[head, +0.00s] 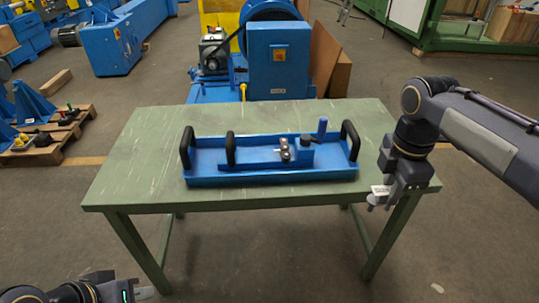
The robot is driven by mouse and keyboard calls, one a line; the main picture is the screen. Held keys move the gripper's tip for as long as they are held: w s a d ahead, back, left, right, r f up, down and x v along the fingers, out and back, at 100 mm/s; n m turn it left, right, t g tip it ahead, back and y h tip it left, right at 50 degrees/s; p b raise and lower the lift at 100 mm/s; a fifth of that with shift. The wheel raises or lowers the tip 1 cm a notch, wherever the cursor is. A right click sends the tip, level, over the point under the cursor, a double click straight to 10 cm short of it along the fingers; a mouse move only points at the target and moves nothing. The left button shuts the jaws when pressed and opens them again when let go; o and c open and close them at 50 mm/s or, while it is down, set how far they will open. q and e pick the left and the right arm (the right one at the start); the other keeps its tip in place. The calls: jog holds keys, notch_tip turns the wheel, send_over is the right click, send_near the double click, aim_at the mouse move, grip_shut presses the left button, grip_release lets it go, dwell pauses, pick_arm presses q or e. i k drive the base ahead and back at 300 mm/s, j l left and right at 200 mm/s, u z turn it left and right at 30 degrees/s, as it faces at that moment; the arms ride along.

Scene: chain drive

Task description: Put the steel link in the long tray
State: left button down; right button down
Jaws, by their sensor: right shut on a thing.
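The long tray (210,181) is blue, with black handles at its ends, and lies on the green table. A small two-lobed grey metal piece (284,150) sits inside it, right of the middle; it looks like a steel link. My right gripper (379,206) is outside the tray, to its right, by the table's front right corner, pointing down. It is shut on a small grey thing, mostly hidden by the fingers, that I cannot identify for sure. My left gripper (128,292) is low at the bottom left, in front of the table, partly cut off; its jaws are unclear.
The green table (130,165) is bare around the tray. A blue machine (278,60) stands behind it; a pallet (55,140) lies to the left.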

aim_at(326, 153)
jog(key=i, duration=1.3)
